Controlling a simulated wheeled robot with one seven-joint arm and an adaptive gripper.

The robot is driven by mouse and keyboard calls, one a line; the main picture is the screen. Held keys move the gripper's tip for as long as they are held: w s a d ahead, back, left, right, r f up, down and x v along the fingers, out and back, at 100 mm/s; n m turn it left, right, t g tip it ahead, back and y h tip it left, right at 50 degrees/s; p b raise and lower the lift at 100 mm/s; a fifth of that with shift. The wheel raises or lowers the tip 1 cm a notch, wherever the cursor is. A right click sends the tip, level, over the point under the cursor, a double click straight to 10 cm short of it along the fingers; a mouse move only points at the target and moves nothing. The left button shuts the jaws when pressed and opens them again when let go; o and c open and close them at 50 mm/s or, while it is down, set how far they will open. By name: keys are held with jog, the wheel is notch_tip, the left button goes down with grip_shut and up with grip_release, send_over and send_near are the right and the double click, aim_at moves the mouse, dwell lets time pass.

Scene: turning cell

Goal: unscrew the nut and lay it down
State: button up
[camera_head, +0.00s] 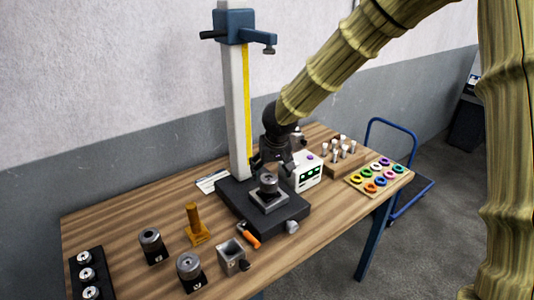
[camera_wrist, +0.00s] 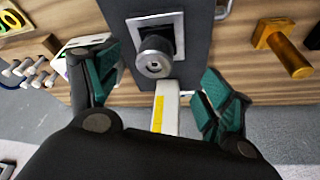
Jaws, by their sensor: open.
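My gripper (camera_head: 273,166) is open and empty, close above the black base of the tall gauge stand. In the wrist view its green-padded fingers (camera_wrist: 160,88) are spread wide. A dark cylindrical piece with a grey round top (camera_head: 268,182) stands on a light square plate (camera_head: 270,201) on that base. In the wrist view the piece (camera_wrist: 154,58) is ahead, roughly between the fingers, and touches neither. A golden threaded-looking post (camera_head: 193,218) stands on a yellow foot to the left; it lies at the upper right in the wrist view (camera_wrist: 286,52). No separate nut is clearly distinguishable.
The white column (camera_head: 235,100) rises close behind my gripper. A white box with a green display (camera_head: 308,174) stands just right. Coloured rings (camera_head: 377,177) lie right.

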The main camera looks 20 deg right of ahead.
aim_at(268, 179)
jog(key=shift+w+d+r+p+x, duration=0.15)
jog(key=shift+w+p+x, duration=0.3)
jog(key=shift+x, duration=1.15)
jog(key=shift+w+d+r+p+x, duration=0.15)
jog(key=shift+p+x, duration=0.4)
jog(key=shift+x, duration=1.05)
jog(key=shift+w+d+r+p+x, duration=0.1)
jog(key=shift+w+p+x, duration=0.35)
jog(key=shift+x, duration=1.15)
jog(key=shift+c, duration=0.3)
jog(key=c, duration=1.1)
jog(key=shift+r+n+y+p, duration=0.25)
jog(key=shift+n+y+p, duration=0.05)
jog(key=shift+n+p, duration=0.85)
jog(key=shift+c, duration=0.2)
jog(key=n+y+p, duration=0.1)
jog(key=n+p, duration=0.1)
jog(key=p, duration=0.2)
jog(key=shift+n+p, duration=0.25)
jog(key=shift+p, duration=0.05)
jog(key=shift+p, duration=0.4)
